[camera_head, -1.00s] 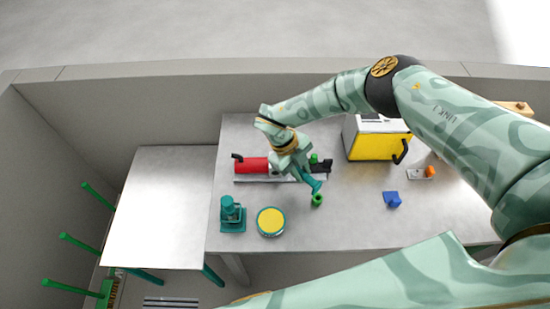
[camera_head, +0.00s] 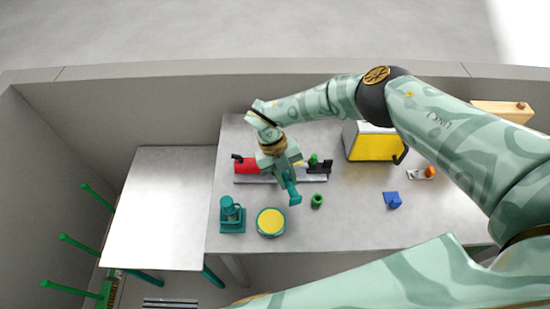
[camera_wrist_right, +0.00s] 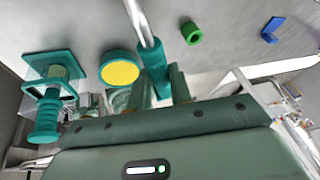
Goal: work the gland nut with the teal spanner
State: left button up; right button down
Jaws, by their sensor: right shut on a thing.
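My right gripper (camera_head: 286,178) is shut on the teal spanner (camera_head: 294,194) above the table, in front of the red cylinder (camera_head: 247,165). In the right wrist view the spanner's teal handle (camera_wrist_right: 155,75) sits between the fingers (camera_wrist_right: 152,88), and a bright steel shaft runs up from it out of the picture. The far end of the spanner is not in view there. A green ring (camera_head: 316,201) lies right of the spanner, apart from it; it also shows in the right wrist view (camera_wrist_right: 192,34). I cannot tell which part is the gland nut. My left gripper is not in view.
A teal jack-like stand (camera_head: 232,216) and a yellow-topped round tin (camera_head: 270,222) stand at the front left. A yellow box (camera_head: 374,147) is at the back, a blue piece (camera_head: 392,200) to the right. A bare white table (camera_head: 160,205) adjoins at left.

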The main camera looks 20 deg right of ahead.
jog(key=shift+a+m+y, duration=0.3)
jog(key=shift+a+m, duration=0.45)
jog(key=shift+m, duration=0.05)
notch_tip(320, 180, up, 5)
jog(key=p, duration=0.4)
dwell(0.9)
